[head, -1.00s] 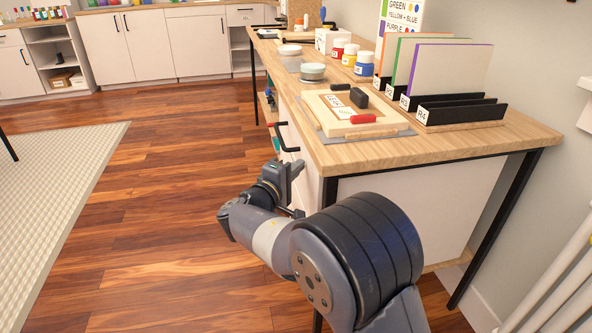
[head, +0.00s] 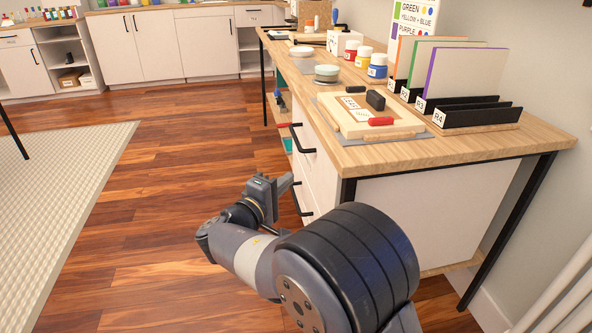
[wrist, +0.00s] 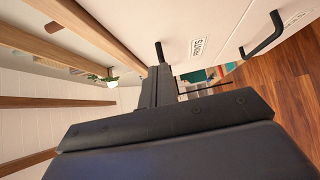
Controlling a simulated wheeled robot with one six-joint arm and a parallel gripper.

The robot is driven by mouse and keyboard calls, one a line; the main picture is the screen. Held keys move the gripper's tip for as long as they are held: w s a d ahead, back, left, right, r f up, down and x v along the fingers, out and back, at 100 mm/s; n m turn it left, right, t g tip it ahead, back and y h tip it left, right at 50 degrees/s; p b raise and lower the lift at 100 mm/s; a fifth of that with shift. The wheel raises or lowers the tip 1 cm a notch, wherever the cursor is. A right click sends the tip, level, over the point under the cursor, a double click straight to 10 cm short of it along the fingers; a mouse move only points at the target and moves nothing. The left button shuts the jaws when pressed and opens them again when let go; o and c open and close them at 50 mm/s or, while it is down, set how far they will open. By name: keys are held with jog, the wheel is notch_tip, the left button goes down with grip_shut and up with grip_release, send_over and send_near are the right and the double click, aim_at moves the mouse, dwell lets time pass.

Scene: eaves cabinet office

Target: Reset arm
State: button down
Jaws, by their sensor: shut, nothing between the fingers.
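My gripper (head: 284,184) shows in the head view beside the white drawer front of the wooden-topped desk, at the end of my folded arm. In the wrist view my gripper (wrist: 160,85) is shut with nothing between its fingers. The drawers' black handles (head: 302,139) are close by. In the wrist view one handle (wrist: 262,36) shows at upper right, and a drawer label reading "PRINTS" (wrist: 198,48) is beside the fingers. I cannot tell whether the fingertips touch the drawer front.
The desk top (head: 430,156) holds a pale board (head: 372,118) with black and red tools, paint jars (head: 364,56) and a rack of panels (head: 478,115). A light mat (head: 60,200) lies on the left. The wooden floor (head: 150,190) between is clear. White cabinets (head: 150,45) line the back.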

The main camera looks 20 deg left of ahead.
jog(key=shift+p+v, duration=0.4)
jog(key=shift+v, duration=2)
jog(key=shift+w, duration=0.15)
